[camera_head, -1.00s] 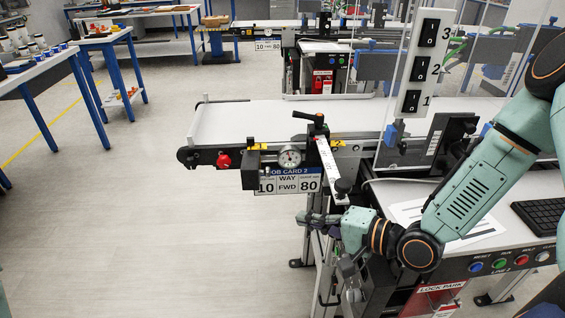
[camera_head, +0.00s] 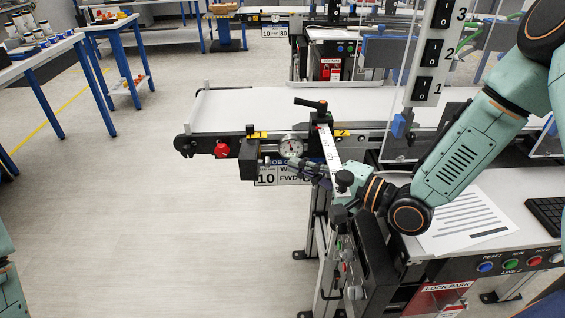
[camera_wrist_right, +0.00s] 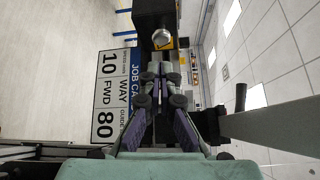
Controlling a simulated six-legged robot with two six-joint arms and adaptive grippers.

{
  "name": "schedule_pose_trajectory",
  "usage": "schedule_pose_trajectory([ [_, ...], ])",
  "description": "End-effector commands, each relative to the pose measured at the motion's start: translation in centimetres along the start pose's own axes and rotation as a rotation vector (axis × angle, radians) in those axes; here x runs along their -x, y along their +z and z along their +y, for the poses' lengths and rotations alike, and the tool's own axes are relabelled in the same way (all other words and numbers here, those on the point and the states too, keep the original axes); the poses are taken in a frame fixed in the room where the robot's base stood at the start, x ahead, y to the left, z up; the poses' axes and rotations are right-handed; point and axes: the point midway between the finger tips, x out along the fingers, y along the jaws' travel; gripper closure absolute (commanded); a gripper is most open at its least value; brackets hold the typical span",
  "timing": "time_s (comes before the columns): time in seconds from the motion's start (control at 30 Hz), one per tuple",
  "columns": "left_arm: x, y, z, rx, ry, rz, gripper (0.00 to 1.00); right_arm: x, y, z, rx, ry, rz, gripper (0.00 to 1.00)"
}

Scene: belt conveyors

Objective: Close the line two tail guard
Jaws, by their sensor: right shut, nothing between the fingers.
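The line two conveyor (camera_head: 225,112) runs across the middle of the head view, its tail end at the left. I cannot tell for certain which part is its tail guard; clear panels (camera_head: 400,75) stand farther right along the belt. My right gripper (camera_head: 298,164) is shut and empty, in front of the conveyor's near side, just below the round dial (camera_head: 291,146) and over the job card (camera_head: 268,176). In the right wrist view its closed fingers (camera_wrist_right: 156,80) point toward a silver knob (camera_wrist_right: 161,38), with the card (camera_wrist_right: 114,95) beside them. My left gripper is out of view.
A red knob (camera_head: 221,150) and a black-handled white arm (camera_head: 328,150) are on the conveyor's near side. A switch post (camera_head: 433,55) and a control panel (camera_head: 510,262) stand right. Open floor (camera_head: 150,240) lies left.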

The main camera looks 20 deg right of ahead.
Motion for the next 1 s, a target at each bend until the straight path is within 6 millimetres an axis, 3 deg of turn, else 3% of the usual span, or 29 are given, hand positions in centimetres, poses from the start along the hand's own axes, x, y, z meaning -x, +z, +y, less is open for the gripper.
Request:
schedule_pose_trajectory([
  [0.5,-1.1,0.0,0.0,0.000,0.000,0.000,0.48,-4.5,-0.3,0.0,0.002,0.002,-0.001,1.00],
  [1.0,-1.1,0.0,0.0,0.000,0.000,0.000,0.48,-4.9,-0.3,0.0,-0.001,0.001,0.001,1.00],
])
